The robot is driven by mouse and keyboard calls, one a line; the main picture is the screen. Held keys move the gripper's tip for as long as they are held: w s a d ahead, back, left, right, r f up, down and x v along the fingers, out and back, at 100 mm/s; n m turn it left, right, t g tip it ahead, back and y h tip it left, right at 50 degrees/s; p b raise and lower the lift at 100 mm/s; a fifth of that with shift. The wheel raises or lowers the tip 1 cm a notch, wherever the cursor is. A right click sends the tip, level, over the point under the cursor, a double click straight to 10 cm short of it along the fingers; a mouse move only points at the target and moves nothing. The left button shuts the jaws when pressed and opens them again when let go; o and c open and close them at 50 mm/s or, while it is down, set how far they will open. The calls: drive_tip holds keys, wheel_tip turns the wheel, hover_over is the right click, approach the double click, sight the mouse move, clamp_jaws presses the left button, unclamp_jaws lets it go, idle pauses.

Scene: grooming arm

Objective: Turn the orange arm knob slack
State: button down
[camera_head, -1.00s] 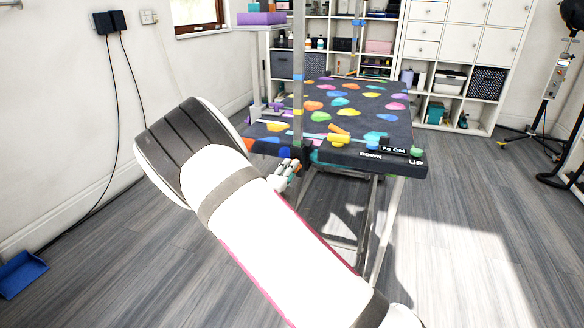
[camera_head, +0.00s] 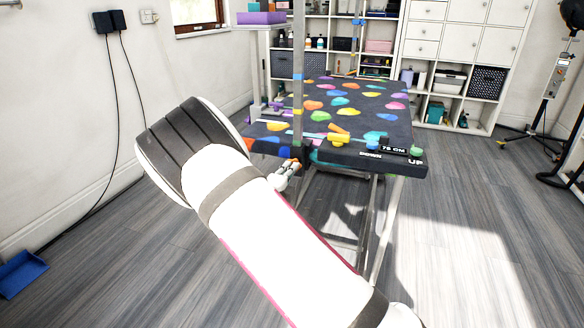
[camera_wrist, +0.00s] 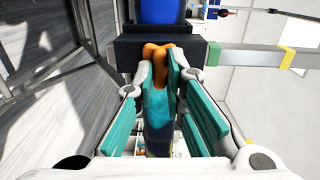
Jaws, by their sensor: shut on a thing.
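The orange arm knob (camera_wrist: 158,52) shows in the wrist view at the front of a black clamp block (camera_wrist: 210,52). My gripper (camera_wrist: 159,80) has its teal-padded fingers on both sides of the knob, shut on it; the fingers hide part of it. In the head view my gripper (camera_head: 286,170) is at the near left corner of the grooming table, by the foot of the upright metal pole (camera_head: 298,90). The knob is too small and covered there to see clearly. The pole crosses the wrist view (camera_wrist: 255,57) to the right of the clamp.
Shelves (camera_head: 455,80) stand behind, and a blue dustpan (camera_head: 20,272) lies at far left.

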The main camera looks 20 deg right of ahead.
drive_tip(key=shift+n+p, duration=1.7)
drive_tip(key=shift+p, duration=0.55)
drive_tip(key=shift+f+n+p, duration=0.1)
drive_tip(key=shift+n+p, duration=0.85)
drive_tip(key=shift+n, duration=0.25)
drive_tip(key=shift+s+n+p, duration=0.1)
drive_tip(key=shift+n+p, duration=0.6)
drive_tip(key=shift+n, duration=0.4)
drive_tip(key=c, duration=1.6)
unclamp_jaws()
drive_tip(key=shift+o, duration=0.2)
drive_tip(key=p+v, duration=0.3)
drive_tip(key=v, duration=0.5)
drive_tip(key=shift+p, duration=0.4)
